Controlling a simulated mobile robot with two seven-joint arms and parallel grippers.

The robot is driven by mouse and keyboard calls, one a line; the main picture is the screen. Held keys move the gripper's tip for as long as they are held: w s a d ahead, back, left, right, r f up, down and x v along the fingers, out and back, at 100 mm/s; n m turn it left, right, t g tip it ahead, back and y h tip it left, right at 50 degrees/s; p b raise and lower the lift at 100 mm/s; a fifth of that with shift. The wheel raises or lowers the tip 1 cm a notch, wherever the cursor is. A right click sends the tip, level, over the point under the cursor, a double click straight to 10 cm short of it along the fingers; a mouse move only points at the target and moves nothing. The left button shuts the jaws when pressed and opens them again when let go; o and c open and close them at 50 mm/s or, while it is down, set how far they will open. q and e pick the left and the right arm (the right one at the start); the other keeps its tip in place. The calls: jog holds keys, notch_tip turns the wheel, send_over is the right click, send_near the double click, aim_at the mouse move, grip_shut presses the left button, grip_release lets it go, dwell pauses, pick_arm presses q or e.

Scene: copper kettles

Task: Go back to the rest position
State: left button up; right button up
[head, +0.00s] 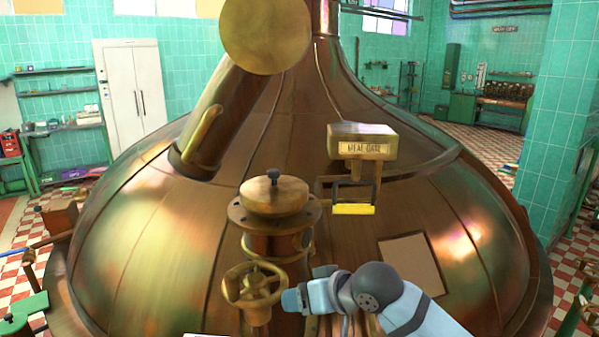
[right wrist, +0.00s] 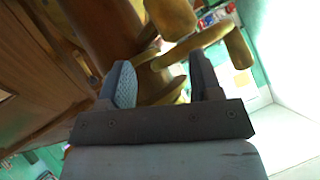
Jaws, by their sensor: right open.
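My right gripper (head: 292,300) is low in the middle of the head view, just right of a brass handwheel (head: 253,285). In the right wrist view the two fingers of this gripper (right wrist: 159,64) stand apart. Brass bars of what looks like the handwheel (right wrist: 158,90) show between and beyond the fingers; whether they touch cannot be told. The wheel is on the front of a lidded copper fitting (head: 274,197) on the large kettle (head: 150,255). My left gripper is in neither view.
A thick copper pipe (head: 225,110) rises at the left. A green tiled pillar (head: 562,120) stands at the right.

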jog(key=s+d+f+m+t+h, duration=0.15)
jog(key=s+d+f, duration=0.25)
jog(key=f, duration=0.5)
jog(key=s+d+f+m+t, duration=0.1)
jog(key=s+d+f+t, duration=0.2)
jog(key=f, duration=0.6)
jog(key=s+d+f+h, duration=0.2)
jog(key=s+d+f, duration=0.4)
jog(key=s, duration=0.3)
jog(key=s+d+f+h+p, duration=0.1)
jog(key=s+d+f+h, duration=0.1)
jog(key=s+d+f, duration=0.3)
jog(key=s+f, duration=0.2)
jog(key=s, duration=0.2)
jog(key=shift+s+d, duration=0.35)
jog(key=shift+f, duration=0.1)
jog(key=c, duration=0.3)
jog(key=shift+a, duration=0.1)
